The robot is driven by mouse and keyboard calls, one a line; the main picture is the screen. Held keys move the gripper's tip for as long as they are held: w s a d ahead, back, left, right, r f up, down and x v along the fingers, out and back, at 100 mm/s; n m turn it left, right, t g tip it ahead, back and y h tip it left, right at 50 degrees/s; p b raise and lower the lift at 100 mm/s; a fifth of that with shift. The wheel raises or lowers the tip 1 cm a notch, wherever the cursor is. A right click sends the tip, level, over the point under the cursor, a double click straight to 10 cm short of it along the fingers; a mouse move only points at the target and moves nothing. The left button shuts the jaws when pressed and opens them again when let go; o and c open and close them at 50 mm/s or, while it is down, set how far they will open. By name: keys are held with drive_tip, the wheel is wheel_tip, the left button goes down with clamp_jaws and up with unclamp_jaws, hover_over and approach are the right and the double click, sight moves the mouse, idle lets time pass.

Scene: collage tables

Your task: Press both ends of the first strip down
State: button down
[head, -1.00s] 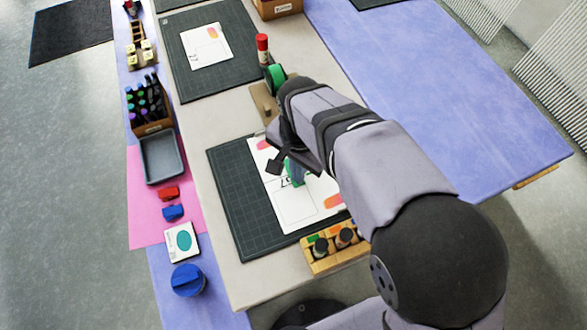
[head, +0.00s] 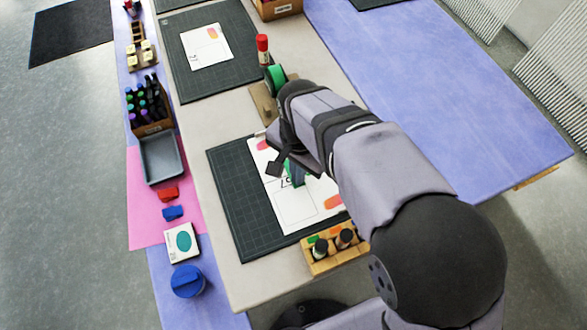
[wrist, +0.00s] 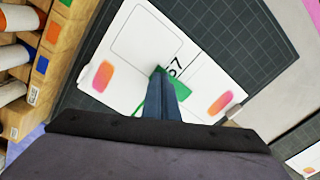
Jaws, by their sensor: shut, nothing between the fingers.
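A white sheet (wrist: 205,75) with a printed outline box, the number 57 and two orange-pink patches lies on a dark cutting mat (wrist: 225,25). It also shows in the head view (head: 290,208). A green strip (wrist: 185,88) lies across the sheet beside the number. My gripper (wrist: 160,72) is shut and empty, with its fingertips at the strip in the wrist view. The fingers hide the strip's middle; green shows on both sides of them. Whether the tips touch it, and whether its ends lie flat, I cannot tell. In the head view my arm covers part of the sheet.
A wooden rack with bottles (head: 335,250) stands at the mat's near edge. A green tape roll (head: 275,77) on a holder and a red-capped stick (head: 263,48) stand beyond my gripper. A grey tray (head: 163,158) lies on the left table. The mat's left part is clear.

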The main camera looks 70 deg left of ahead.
wheel_tip(320, 180, up, 7)
drive_tip(key=p, duration=0.6)
idle(0.6)
drive_tip(key=w+d+r+m+p, duration=0.1)
drive_tip(key=w+d, duration=0.5)
drive_tip(key=w, duration=0.1)
drive_tip(key=w+d+r, duration=0.2)
drive_tip(key=w+d, duration=0.4)
drive_tip(key=w, duration=0.1)
drive_tip(key=w+d+r+m+p, duration=0.1)
drive_tip(key=w+d, duration=0.5)
drive_tip(key=w, duration=0.2)
drive_tip(key=shift+d+r+m+p, duration=0.25)
drive_tip(key=shift+m+p, duration=0.05)
drive_tip(key=shift+p, duration=0.05)
drive_tip(key=w+d+r+m+p, duration=0.1)
drive_tip(key=w+d+m, duration=0.15)
drive_tip(key=d, duration=1.15)
drive_tip(key=s+d, duration=0.2)
drive_tip(key=d, duration=0.5)
drive_tip(key=s+d+p, duration=0.1)
drive_tip(key=s+d, duration=0.2)
drive_tip(key=d, duration=0.4)
drive_tip(key=shift+d+m, duration=0.3)
drive_tip(key=shift+m, duration=0.15)
